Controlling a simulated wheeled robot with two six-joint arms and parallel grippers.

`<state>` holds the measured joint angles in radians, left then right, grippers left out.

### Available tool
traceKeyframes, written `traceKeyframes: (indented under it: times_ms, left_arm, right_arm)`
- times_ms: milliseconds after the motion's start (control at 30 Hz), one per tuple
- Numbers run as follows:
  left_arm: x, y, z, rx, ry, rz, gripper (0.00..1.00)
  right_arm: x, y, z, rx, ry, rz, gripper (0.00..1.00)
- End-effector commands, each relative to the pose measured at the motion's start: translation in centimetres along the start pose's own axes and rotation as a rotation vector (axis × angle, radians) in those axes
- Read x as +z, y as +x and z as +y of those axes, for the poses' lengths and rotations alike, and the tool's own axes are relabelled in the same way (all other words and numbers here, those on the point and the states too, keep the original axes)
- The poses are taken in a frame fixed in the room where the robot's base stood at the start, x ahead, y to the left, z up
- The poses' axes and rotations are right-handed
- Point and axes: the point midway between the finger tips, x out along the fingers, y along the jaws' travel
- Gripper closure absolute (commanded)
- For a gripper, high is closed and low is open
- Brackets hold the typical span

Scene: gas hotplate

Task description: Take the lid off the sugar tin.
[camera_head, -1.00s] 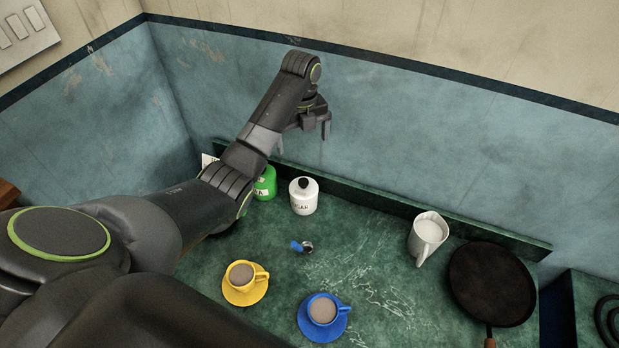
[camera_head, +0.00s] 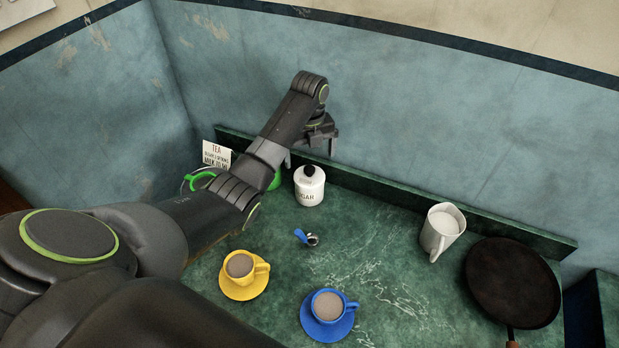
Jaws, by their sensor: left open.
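The white sugar tin (camera_head: 309,192) stands upright on the green worktop near the back ledge, with "SUGAR" partly readable on its front. Its lid, with a black knob (camera_head: 309,171), sits on top of it. My left gripper (camera_head: 326,146) is open and empty, above and slightly to the right of the tin in the picture, apart from the knob. My left arm comes in from the left and hides part of the green things behind it. My right gripper is not in view.
A blue-handled spoon (camera_head: 306,237) lies in front of the tin. A yellow cup (camera_head: 241,267) and a blue cup (camera_head: 328,306) stand on saucers nearer. A white jug (camera_head: 440,230) and a dark pan (camera_head: 512,282) are on the right. A tea card (camera_head: 216,155) stands at the back left.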

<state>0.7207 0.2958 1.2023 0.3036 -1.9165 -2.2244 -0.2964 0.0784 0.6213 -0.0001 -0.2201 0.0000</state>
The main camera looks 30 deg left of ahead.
Motion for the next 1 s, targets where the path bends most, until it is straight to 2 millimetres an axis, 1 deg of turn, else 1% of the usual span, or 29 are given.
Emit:
traceKeyframes:
  times_ms: [167, 333, 400, 500, 600, 767, 867, 1000]
  left_arm:
    - [-0.1, 1.0, 0.1, 0.002, 0.000, 0.001, 0.00]
    - [-0.5, 3.3, 0.3, 0.004, 0.000, 0.004, 0.00]
    - [-0.4, 4.4, 0.2, 0.003, 0.000, 0.002, 0.00]
    - [-0.4, 5.3, 0.2, 0.002, 0.001, 0.000, 0.00]
    - [-0.3, 5.7, 0.2, 0.001, 0.001, -0.001, 0.00]
    - [-0.3, 5.8, 0.2, 0.001, 0.001, -0.001, 0.00]
    - [-0.3, 5.8, 0.2, 0.001, 0.001, -0.001, 0.10]
    - [-0.3, 5.7, 0.2, 0.001, 0.001, -0.001, 0.29]
  right_arm:
    - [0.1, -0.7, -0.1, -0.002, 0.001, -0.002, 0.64]
    - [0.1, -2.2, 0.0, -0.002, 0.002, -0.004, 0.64]
    - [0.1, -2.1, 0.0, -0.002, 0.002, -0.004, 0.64]
    - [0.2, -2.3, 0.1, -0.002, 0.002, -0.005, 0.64]
    - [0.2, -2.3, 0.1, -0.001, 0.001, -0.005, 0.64]
    - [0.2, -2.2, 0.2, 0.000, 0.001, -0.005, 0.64]
    - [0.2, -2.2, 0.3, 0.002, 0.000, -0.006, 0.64]
    - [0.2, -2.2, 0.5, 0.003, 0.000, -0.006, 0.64]
